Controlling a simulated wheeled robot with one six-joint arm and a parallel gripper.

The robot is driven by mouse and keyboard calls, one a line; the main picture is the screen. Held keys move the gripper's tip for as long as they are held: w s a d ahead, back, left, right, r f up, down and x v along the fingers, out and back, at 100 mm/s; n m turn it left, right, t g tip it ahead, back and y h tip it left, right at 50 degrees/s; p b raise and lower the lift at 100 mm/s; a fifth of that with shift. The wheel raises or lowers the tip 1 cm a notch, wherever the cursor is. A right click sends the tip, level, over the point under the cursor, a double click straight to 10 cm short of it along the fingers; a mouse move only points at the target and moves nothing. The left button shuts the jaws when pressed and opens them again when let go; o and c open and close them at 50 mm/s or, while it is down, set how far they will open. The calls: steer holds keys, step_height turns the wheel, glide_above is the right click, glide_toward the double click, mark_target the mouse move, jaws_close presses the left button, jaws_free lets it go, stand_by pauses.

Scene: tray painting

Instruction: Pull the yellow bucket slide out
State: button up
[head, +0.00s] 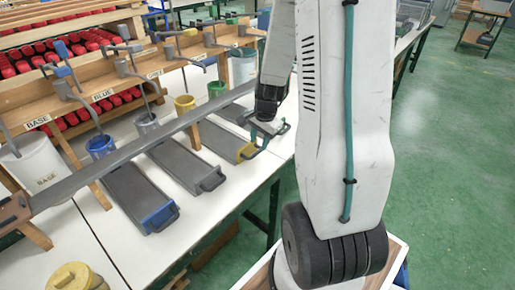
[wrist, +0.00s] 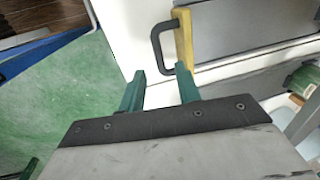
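The yellow bucket slide (head: 222,138) is a long grey tray with a yellow end and a dark loop handle, lying on the white table. A yellow-rimmed bucket (head: 185,104) stands at its far end. In the wrist view the slide's yellow end (wrist: 183,42) and dark handle (wrist: 156,42) show just ahead of the fingers. My gripper (head: 268,131) is at the handle end of this slide. Its two green fingers (wrist: 161,75) are apart, with the handle's near end between the tips in the picture. I cannot tell whether they touch it.
A slide with a grey end (head: 190,165) and one with a blue end (head: 138,195) lie to the left. A green bucket (head: 217,90) is on the right. A long grey rail (head: 130,148) crosses above the slides. Green floor (head: 440,130) is free beyond the table edge.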

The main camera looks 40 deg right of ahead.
mark_target(257, 152)
steer(key=shift+w+f, duration=0.2)
steer(key=shift+f, duration=0.85)
steer(key=shift+w+f, duration=0.15)
steer(key=shift+f, duration=0.9)
jaws_close()
steer(key=shift+s, duration=0.1)
